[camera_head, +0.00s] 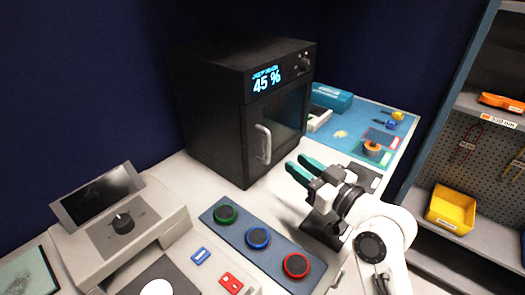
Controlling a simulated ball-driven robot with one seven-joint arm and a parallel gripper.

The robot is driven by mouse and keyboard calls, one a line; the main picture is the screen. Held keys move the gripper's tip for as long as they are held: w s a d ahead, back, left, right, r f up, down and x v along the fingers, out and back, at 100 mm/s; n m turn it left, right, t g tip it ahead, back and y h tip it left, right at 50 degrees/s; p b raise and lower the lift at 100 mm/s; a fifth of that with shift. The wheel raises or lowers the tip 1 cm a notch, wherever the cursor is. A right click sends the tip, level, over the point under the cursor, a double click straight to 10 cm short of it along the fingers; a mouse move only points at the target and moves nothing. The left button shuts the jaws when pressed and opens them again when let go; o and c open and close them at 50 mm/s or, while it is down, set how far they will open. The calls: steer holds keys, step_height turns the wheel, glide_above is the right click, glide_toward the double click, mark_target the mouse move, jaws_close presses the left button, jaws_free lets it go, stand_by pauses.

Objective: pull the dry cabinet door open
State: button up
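The dry cabinet (212,110) is a black box at the back of the white bench, with a blue "45 %" display (266,79) on its upper front. Its dark glass door (283,115) looks shut, and a light vertical handle (264,144) sits on the door's left side. My gripper (298,168) has teal fingers pointing toward the cabinet, to the right of the handle and a little lower in the picture. The two fingers are spread apart with nothing visible between them. They do not appear to touch the handle.
A blue strip with green, blue and red ringed pieces (257,238) lies in front of the cabinet. A grey device with a knob and tilted screen (122,222) stands at left. A blue mat (350,125) with small items lies right. Shelves with a yellow bin (452,209) stand far right.

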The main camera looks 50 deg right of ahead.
mark_target(268, 159)
steer(key=shift+w+d+f+b, duration=0.1)
steer(key=shift+w+d+b, duration=0.15)
steer(key=shift+w, duration=1.6)
steer(key=shift+w+d+f+b, duration=0.15)
steer(key=shift+w+d, duration=0.2)
steer(key=shift+w, duration=1.5)
steer(key=shift+w+d+f+b, duration=0.1)
steer(key=shift+w+d+b, duration=0.15)
steer(key=shift+w, duration=1.6)
jaws_close()
